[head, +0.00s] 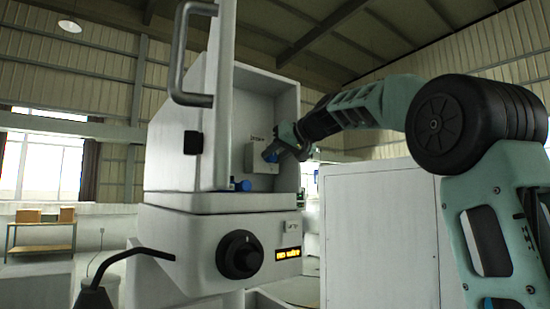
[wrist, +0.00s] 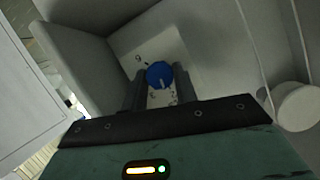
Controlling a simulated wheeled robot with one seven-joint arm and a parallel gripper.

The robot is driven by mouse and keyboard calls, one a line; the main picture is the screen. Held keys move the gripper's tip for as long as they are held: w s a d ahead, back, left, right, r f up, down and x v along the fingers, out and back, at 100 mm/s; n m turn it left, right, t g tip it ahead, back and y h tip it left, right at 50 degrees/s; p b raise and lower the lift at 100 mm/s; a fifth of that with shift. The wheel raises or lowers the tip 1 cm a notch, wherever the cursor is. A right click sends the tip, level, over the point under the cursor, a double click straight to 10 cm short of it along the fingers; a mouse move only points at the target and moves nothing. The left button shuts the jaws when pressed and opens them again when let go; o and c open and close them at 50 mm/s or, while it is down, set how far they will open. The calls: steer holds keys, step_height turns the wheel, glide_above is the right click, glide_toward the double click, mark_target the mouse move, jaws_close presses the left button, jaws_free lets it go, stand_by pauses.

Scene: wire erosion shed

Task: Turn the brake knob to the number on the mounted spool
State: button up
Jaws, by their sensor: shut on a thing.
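A round blue knob (wrist: 159,73) with a pale pointer mark sits on a light dial plate in the wrist view. Small dark digits are printed around it, too small or tilted to read surely. My gripper (wrist: 158,84) has its two dark fingers on either side of the knob, closed on it. In the head view my gripper (head: 280,150) reaches into the open machine cabinet (head: 288,105), at a small grey box (head: 251,158) on its inner wall. A white cylinder (wrist: 298,106) at right in the wrist view may be the spool; no number shows on it.
The cabinet door (head: 222,90) with a grey handle stands open at left. A small blue part (head: 242,185) sits on the cabinet floor. Below are a black rotary knob (head: 240,254) and an orange-lit display (head: 288,253). A white cabinet (head: 378,235) stands at right.

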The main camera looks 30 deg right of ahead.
steer(key=m+y+b, duration=0.1)
steer(key=m+b, duration=0.1)
steer(key=m, duration=0.1)
steer(key=shift+d+f+y, duration=0.15)
steer(key=shift+f+y, duration=0.05)
steer(key=shift+y, duration=0.2)
steer(key=shift+m+t+y+b, duration=0.5)
steer(key=shift+m+y+b, duration=0.4)
steer(key=shift+m+b, duration=0.45)
steer(key=shift+d, duration=0.1)
steer(key=o, duration=1)
steer(key=shift+c, duration=0.2)
steer(key=b+v, duration=0.4)
steer(key=v, duration=1.3)
steer(key=shift+s+b, duration=0.25)
steer(key=shift+b, duration=0.15)
steer(key=shift+d+f, duration=0.1)
